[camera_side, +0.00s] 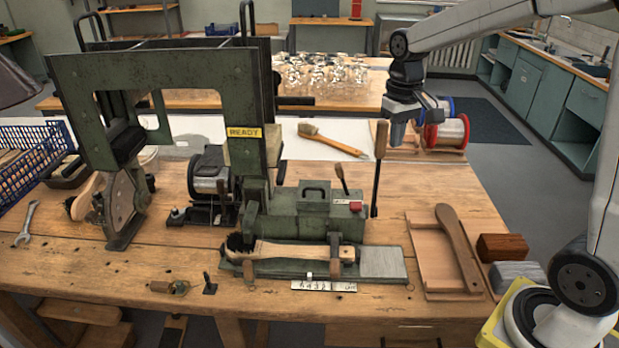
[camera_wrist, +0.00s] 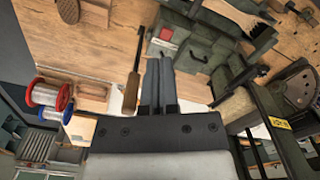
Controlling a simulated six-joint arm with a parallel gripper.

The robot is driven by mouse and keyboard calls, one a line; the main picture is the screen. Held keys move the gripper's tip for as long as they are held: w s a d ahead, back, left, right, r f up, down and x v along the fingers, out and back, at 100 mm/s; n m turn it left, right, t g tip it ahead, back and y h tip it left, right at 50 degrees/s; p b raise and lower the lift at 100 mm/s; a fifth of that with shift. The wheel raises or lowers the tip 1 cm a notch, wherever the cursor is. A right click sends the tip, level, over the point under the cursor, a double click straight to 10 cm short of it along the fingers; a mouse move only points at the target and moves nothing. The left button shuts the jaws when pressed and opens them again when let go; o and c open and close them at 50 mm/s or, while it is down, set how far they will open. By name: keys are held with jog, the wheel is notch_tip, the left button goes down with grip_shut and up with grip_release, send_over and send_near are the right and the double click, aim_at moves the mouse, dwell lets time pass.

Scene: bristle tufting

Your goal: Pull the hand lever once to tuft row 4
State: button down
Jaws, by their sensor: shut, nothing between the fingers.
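The green tufting machine (camera_side: 300,215) stands on the bench with a yellow READY sign (camera_side: 243,132). Its hand lever (camera_side: 381,140), with a wooden grip on a dark rod, stands almost upright at the machine's right side. A wooden brush (camera_side: 290,251) with dark bristles at its left end lies in the fixture in front. My gripper (camera_side: 398,132) points down just right of the lever's grip in the side view. In the wrist view my gripper (camera_wrist: 159,62) is shut and empty, and the lever's grip (camera_wrist: 131,93) is beside the fingers with a small gap. The row number cannot be read.
A shorter lever (camera_side: 342,180) and a red button (camera_side: 355,206) are on the machine near the hand lever. Wire spools (camera_side: 447,132) stand behind my gripper. A wooden tray (camera_side: 425,255) with a brush back (camera_side: 459,246) lies at right. The bench between machine and tray is clear.

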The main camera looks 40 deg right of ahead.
notch_tip(320, 180, up, 10)
dwell(1.5)
jog(key=s+a+f+n+t, duration=0.1)
jog(key=s+a+f, duration=0.2)
jog(key=f, duration=0.4)
jog(key=s+a+f+n, duration=0.1)
jog(key=s+a+f, duration=0.2)
jog(key=f, duration=0.5)
jog(key=s+a+f+n+t, duration=0.1)
jog(key=s+a+f, duration=0.2)
jog(key=f, duration=0.4)
jog(key=shift+s+f+t, duration=0.3)
jog(key=shift+s+f, duration=0.05)
jog(key=shift+f, duration=0.05)
